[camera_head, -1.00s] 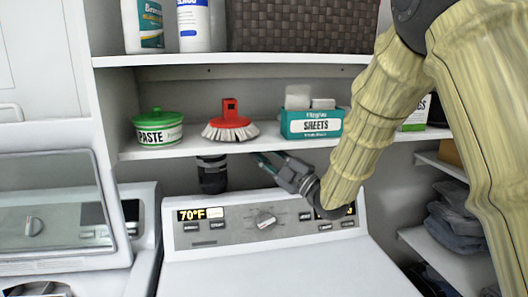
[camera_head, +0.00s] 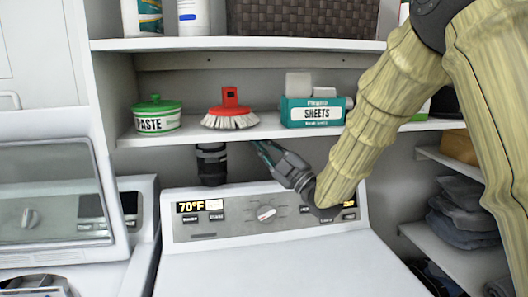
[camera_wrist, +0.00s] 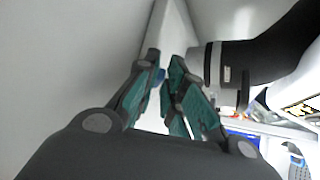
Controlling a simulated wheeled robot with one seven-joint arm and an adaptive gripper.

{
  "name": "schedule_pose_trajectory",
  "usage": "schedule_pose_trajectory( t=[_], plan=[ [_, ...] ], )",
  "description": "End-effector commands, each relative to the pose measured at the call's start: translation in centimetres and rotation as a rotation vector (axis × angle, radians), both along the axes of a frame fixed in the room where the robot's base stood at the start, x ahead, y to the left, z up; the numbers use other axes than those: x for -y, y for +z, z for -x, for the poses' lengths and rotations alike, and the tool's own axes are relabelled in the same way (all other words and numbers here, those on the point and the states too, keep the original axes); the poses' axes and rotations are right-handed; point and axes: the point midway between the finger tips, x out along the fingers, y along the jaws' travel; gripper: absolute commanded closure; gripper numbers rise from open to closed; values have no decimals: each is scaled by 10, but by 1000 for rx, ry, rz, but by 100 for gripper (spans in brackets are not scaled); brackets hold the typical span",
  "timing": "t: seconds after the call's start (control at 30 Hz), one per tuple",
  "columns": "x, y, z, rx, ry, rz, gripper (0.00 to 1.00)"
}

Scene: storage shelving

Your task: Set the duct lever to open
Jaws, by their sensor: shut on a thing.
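The black duct (camera_head: 211,166) hangs under the middle shelf, behind the washer panel. It shows at the right of the wrist view as a black pipe with a grey collar (camera_wrist: 218,75). My gripper (camera_head: 262,148) is right of the duct, just below the shelf edge, its teal fingers pointing up and left. In the wrist view the gripper (camera_wrist: 168,62) has its fingers close together, with a small blue piece (camera_wrist: 160,76) between them. This piece seems to be the duct lever, mostly hidden by the fingers. The lever's setting cannot be told.
The washer (camera_head: 260,250) with its control panel stands below my arm. The shelf above (camera_head: 300,132) holds a paste tub (camera_head: 157,116), a red brush (camera_head: 230,112) and a sheets box (camera_head: 312,112). Folded clothes (camera_head: 455,220) lie on side shelves at right.

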Motion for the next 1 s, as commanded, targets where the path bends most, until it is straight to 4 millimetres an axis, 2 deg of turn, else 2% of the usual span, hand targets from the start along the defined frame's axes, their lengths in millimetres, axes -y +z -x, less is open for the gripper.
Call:
schedule_pose_trajectory(
  t=[0.03, 0.4, 1.0],
  plan=[
    [-1, -8, 1, -4, 1, -32, 100],
    [-11, -17, 3, -58, 1, -302, 100],
    [-31, -21, 6, -146, 0, -749, 100]
  ],
)
